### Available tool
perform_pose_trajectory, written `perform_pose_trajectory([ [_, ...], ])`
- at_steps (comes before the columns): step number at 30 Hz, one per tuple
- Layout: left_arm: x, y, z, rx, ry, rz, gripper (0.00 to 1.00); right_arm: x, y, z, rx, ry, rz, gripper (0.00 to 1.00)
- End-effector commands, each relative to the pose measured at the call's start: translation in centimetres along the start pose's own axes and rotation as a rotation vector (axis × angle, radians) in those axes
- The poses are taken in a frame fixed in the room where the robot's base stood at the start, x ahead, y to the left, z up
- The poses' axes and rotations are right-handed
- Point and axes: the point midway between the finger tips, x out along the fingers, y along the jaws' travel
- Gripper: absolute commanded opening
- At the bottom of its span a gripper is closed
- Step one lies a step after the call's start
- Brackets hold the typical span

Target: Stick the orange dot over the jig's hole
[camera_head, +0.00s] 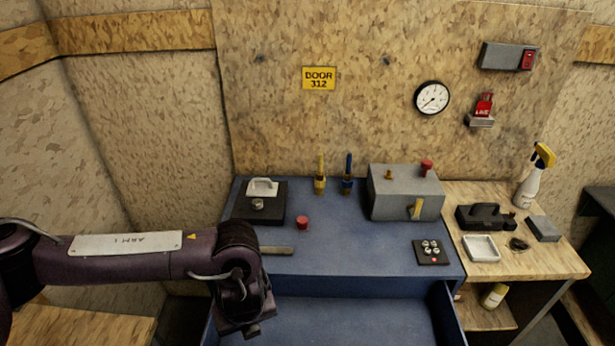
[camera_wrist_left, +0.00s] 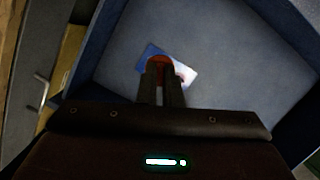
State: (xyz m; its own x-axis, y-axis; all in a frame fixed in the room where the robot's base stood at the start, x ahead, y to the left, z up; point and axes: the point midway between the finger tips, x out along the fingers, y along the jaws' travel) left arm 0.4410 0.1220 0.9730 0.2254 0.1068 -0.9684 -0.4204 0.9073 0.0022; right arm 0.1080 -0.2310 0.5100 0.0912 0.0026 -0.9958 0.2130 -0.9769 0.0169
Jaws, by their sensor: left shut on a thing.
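In the left wrist view, the two fingers of my left gripper (camera_wrist_left: 163,82) are shut on a small orange piece, which looks like the orange dot (camera_wrist_left: 157,60). Behind the fingertips a blue and white card (camera_wrist_left: 186,73) lies on the drawer floor; I cannot tell whether the dot is clear of it. In the head view my left gripper (camera_head: 240,328) points down into the open drawer, and the dot and card are hidden there. I cannot tell for sure which fixture is the jig, and no hole is clearly visible. My right gripper is not in view.
The open blue drawer (camera_head: 375,318) has raised walls around my gripper. The bench middle is clear.

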Motion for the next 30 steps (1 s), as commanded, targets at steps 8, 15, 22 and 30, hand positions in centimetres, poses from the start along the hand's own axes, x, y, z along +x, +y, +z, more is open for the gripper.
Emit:
perform_pose_trajectory([
  [8, -1.3, 0.6, 1.9, -0.561, -0.008, 0.142, 0.0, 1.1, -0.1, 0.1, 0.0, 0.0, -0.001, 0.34],
  [15, -2.9, 1.7, 3.8, -1.181, -0.004, 0.297, 0.0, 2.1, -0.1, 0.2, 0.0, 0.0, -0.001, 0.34],
  [22, -5.1, 3.1, 6.0, -1.85, 0.002, 0.467, 0.0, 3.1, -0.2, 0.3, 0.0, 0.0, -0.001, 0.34],
  [30, -7.4, 4.5, 7.8, -2.441, 0.007, 0.624, 0.0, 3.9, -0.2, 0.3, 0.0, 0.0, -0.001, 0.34],
])
